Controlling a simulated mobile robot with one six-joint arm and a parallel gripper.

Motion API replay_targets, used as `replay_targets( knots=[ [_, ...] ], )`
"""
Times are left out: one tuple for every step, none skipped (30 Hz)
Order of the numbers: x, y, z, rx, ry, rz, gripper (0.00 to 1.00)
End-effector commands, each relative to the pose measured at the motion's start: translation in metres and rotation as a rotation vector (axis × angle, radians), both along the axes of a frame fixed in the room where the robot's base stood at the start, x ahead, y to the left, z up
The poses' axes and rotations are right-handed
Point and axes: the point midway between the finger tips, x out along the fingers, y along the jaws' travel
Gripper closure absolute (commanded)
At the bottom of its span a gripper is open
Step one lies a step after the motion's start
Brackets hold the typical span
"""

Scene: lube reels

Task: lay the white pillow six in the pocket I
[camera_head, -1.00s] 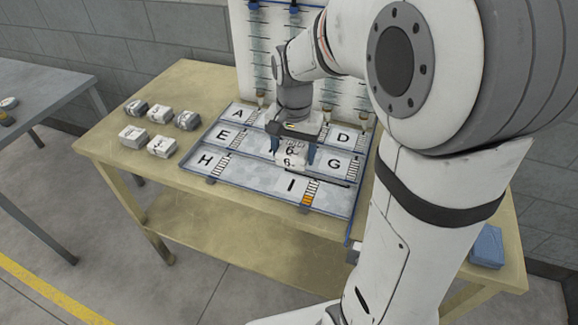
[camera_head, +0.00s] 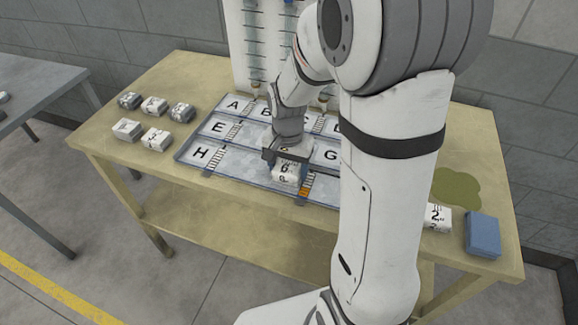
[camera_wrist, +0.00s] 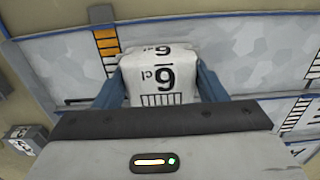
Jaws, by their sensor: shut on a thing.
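The white pillow six (camera_head: 286,172) is a small white block marked with a 6. My gripper (camera_head: 285,166) is shut on it, above the front row of the lettered tray (camera_head: 225,176). In the wrist view the pillow (camera_wrist: 160,72) sits between the two blue fingers of my gripper (camera_wrist: 160,88), its 6 upside down. The letter I of pocket I is hidden behind the pillow and gripper in the head view. The pocket's orange-marked scale (camera_head: 305,188) shows just right of the pillow. I cannot tell whether the pillow touches the tray floor.
Several pillows (camera_head: 155,138) lie on the table left of the tray. A white pillow marked 2 (camera_head: 437,217) and a blue block (camera_head: 483,235) lie at the right, near a green patch (camera_head: 457,187). A rack panel (camera_head: 255,45) stands behind the tray.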

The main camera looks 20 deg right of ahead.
Motion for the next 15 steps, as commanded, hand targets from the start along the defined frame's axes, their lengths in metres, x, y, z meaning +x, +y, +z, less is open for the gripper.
replay_targets(
  knots=[
    [0.0001, -0.0002, 0.0002, 0.000, 0.000, 0.000, 0.57],
    [0.0001, -0.0002, 0.0000, 0.000, 0.000, 0.000, 0.57],
    [0.0001, -0.0003, -0.0010, 0.000, 0.000, -0.001, 0.57],
    [0.0001, -0.0003, -0.0021, 0.000, 0.000, -0.001, 0.57],
    [0.0001, -0.0003, -0.0034, 0.000, 0.000, -0.001, 0.57],
    [0.0001, -0.0004, -0.0048, 0.000, 0.000, -0.001, 0.57],
    [0.0001, -0.0004, -0.0032, 0.000, 0.000, -0.001, 0.33],
    [0.0001, -0.0004, -0.0029, 0.000, 0.000, -0.001, 0.30],
    [0.0001, -0.0004, -0.0029, 0.000, 0.000, -0.001, 0.27],
    [0.0000, -0.0005, -0.0029, 0.000, 0.000, -0.001, 0.25],
    [0.0001, -0.0006, -0.0028, 0.000, 0.000, -0.001, 0.22],
    [0.0001, -0.0006, -0.0028, 0.000, 0.000, -0.001, 0.19],
    [0.0001, -0.0006, -0.0028, 0.000, 0.000, -0.001, 0.16],
    [0.0000, -0.0006, -0.0028, 0.000, 0.000, -0.001, 0.14],
    [0.0000, -0.0006, -0.0028, 0.000, 0.000, -0.001, 0.13]
  ],
)
